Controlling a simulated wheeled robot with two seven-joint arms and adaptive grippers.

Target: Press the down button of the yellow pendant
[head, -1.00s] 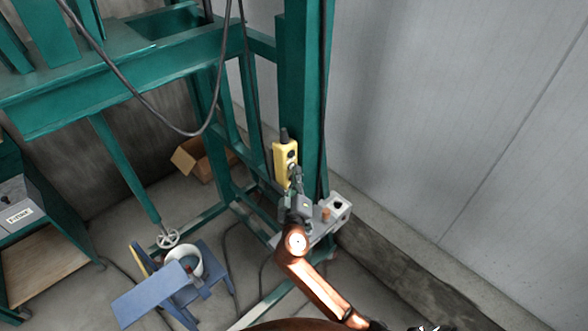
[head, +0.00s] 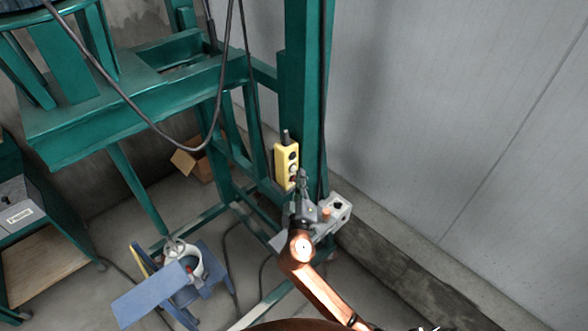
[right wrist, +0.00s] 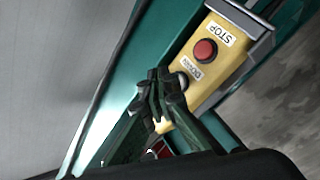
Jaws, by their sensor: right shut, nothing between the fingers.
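The yellow pendant (head: 281,165) hangs upright against the green post in the head view, with a column of round buttons on its face. The right wrist view shows its yellow face (right wrist: 232,58) with a red button (right wrist: 205,51) between the labels STOP and DOWN. My right gripper (head: 301,173) is shut and empty, just right of the pendant's lower part. In the right wrist view its fingertips (right wrist: 165,78) lie beside the DOWN label and hide part of the face there. I cannot tell whether they touch a button. My left gripper is not in view.
The green post (head: 306,90) stands behind the pendant. A grey box (head: 338,207) with an orange knob is below my gripper. A cable loops at the upper left. A blue stand (head: 150,294) with a white bucket and a cardboard box (head: 192,163) are on the floor.

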